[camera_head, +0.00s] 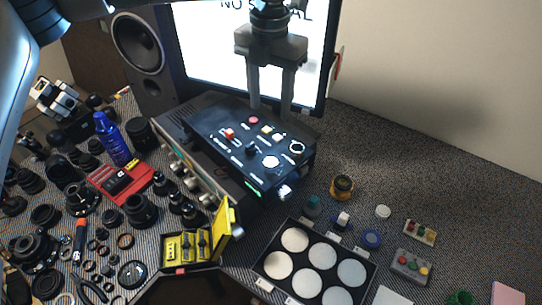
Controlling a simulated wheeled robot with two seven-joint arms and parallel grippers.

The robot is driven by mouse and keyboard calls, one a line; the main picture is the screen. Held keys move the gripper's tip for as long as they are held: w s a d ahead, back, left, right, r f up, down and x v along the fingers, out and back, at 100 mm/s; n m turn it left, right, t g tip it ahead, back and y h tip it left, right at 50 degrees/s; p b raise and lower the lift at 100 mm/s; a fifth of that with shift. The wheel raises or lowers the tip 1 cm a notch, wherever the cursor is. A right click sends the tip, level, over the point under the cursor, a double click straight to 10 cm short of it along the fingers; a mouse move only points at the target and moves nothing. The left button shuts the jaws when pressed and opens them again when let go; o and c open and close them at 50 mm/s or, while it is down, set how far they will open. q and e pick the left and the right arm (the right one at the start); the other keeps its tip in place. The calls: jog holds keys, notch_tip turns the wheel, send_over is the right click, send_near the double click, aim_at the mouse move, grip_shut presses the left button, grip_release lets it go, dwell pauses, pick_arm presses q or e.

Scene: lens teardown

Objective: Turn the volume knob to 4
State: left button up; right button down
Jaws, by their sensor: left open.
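A black control box (215,128) sits on top of a grey device on the table. Its top face carries a red switch (229,133), a red button (253,119), a black knob (252,148), a white round dial (271,162) and a white-ringed dial (297,147). The labels are too small to read, so I cannot tell which is the volume knob or its setting. My left gripper (271,104) is open, fingers pointing down, over the back edge of the box. Nothing shows between its fingers. My right gripper is out of view.
A bright monitor (210,45) and a speaker (138,42) stand behind. A blue spray can (111,138), a red tray (105,192) and many lens parts crowd the left. A yellow case (190,267) and a tray of white discs (263,268) lie in front.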

aim_at(271, 161)
pick_arm(q)
notch_tip(271, 161, down, 16)
jog(key=p, duration=0.7)
jog(key=shift+r, duration=0.15)
jog(key=shift+f, duration=0.9)
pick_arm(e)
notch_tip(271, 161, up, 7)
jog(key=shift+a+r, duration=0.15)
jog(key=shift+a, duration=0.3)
pick_arm(q)
jog(key=c, duration=1)
jog(key=shift+c, duration=0.2)
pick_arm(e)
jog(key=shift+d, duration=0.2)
